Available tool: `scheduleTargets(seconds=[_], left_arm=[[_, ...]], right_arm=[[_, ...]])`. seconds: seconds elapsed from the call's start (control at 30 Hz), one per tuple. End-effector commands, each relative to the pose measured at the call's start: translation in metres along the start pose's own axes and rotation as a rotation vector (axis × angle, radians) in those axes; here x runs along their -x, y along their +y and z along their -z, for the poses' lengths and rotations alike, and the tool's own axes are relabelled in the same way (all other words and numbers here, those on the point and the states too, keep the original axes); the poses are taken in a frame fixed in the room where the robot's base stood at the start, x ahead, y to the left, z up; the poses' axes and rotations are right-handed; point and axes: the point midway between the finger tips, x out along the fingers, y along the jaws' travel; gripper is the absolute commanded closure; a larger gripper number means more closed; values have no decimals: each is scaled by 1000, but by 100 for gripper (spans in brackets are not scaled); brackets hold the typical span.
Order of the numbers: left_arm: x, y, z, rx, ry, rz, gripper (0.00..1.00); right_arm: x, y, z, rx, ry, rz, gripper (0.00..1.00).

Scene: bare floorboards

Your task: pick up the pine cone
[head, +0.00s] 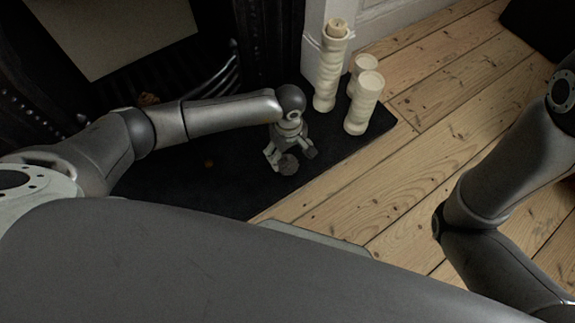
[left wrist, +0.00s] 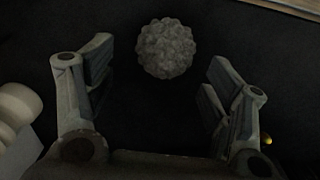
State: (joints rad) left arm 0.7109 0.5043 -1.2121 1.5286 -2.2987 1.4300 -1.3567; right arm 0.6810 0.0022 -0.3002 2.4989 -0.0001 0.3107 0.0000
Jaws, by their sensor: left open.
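The pine cone (left wrist: 166,48) is a round, knobbly grey-brown thing on the dark hearth slab. In the left wrist view it lies at the top middle, beyond and between the fingertips of my left gripper (left wrist: 158,85). The fingers are spread apart with nothing between them but dark slab. In the head view my left gripper (head: 291,160) points down over the slab, and the pine cone (head: 289,164) shows at its fingertips. I cannot tell whether a finger touches it. My right arm is at the right, but its gripper is out of view.
Several cream pillar candles stand close by on the slab, a tall one (head: 330,70) and a shorter one (head: 364,105) among them. A dark fireplace is behind at the left. The dark slab (head: 215,185) is mostly bare. Floorboards (head: 450,110) lie open to the right.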

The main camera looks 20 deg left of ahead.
Motion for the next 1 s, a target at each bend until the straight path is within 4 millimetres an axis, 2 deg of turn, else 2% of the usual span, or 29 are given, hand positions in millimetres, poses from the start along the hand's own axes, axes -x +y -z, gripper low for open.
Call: scheduleTargets(seconds=[0.17,0.53,0.83,0.87,1.0], left_arm=[[-8,-1,-1,0,-1,-1,24],[-50,-6,-6,3,-2,-1,24],[-52,-5,-6,2,-1,-2,24],[-52,-5,-6,2,-1,-2,25],[-52,-5,-5,2,-1,-2,43]], right_arm=[[5,-2,3,1,4,2,100],[37,-9,17,1,11,4,100],[38,-9,17,1,11,4,100],[38,-9,17,1,11,4,100],[38,-9,17,1,11,4,100]])
